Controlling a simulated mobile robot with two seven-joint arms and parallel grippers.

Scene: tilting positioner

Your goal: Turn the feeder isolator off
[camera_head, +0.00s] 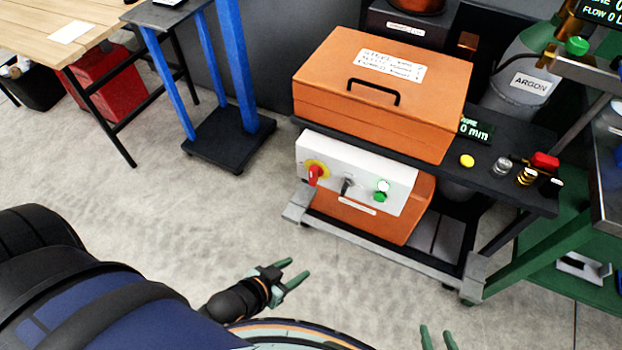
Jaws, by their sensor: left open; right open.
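The feeder isolator (315,174) is a red rotary handle on a yellow round plate. It sits at the left end of the white control panel (356,170) below the orange box. The red handle looks roughly upright, but its exact setting is too small to read. My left gripper (298,268) is open and empty, below and left of the panel, apart from it. My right gripper (436,331) is open at the bottom edge; only its green fingertips show, well below the panel.
Beside the isolator are a dark selector switch (347,186) and green and white buttons (381,191). An orange box (383,90) with a black handle is above. The floor (180,220) left of the panel is clear.

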